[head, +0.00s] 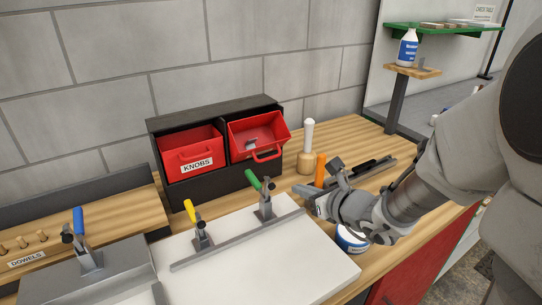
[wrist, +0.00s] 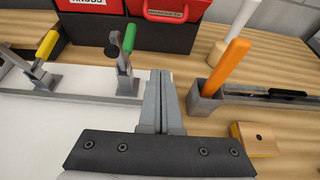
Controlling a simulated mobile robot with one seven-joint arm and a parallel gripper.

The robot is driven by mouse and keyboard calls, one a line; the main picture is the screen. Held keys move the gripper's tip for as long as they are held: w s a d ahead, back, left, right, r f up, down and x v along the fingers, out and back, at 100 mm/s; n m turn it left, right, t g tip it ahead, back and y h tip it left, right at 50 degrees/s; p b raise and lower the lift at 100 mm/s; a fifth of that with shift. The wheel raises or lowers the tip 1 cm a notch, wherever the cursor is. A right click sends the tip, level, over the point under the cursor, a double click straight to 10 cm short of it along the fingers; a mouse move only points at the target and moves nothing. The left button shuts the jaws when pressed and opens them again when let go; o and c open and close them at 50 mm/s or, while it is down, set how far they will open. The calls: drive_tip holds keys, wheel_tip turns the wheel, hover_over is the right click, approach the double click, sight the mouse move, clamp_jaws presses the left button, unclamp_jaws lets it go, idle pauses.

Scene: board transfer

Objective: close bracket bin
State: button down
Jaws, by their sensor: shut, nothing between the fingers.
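The bracket bin (head: 268,153) is the right red bin in the black cabinet (head: 215,182). It is tipped forward and open, with its handle at the front and small grey parts inside. Its lower front also shows at the top of the wrist view (wrist: 178,8), cut off by the frame edge. My gripper (head: 302,190) is shut and empty, over the right part of the bench, in front of and to the right of the bin and apart from it. Its closed fingers show in the wrist view (wrist: 161,76), pointing toward the cabinet.
The knobs bin (head: 188,152) sits left, upright in the cabinet. Green-handled (head: 262,192) and yellow-handled (head: 197,222) clamps stand on the white board (head: 262,262). A white-handled tool (head: 308,140) and an orange handle (wrist: 226,66) in a grey holder stand right of the cabinet.

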drive_tip(key=b+x, duration=0.1)
drive_tip(key=x, duration=0.8)
drive_tip(key=shift+w+a+f, duration=0.15)
drive_tip(key=shift+w+f, duration=0.05)
drive_tip(key=w+r, duration=0.1)
drive_tip(key=w+a+r, duration=0.1)
drive_tip(key=shift+a+r+p, duration=0.15)
drive_tip(key=shift+r+p, duration=0.15)
drive_tip(key=shift+p, duration=0.1)
drive_tip(key=shift+w+a+r, duration=0.2)
drive_tip(key=shift+w+r, duration=0.1)
drive_tip(key=shift+r+p, duration=0.1)
drive_tip(key=shift+p, duration=0.2)
drive_tip(key=shift+r+g+p, duration=0.25)
drive_tip(key=shift+g+p, duration=0.05)
drive_tip(key=shift+p, duration=0.45)
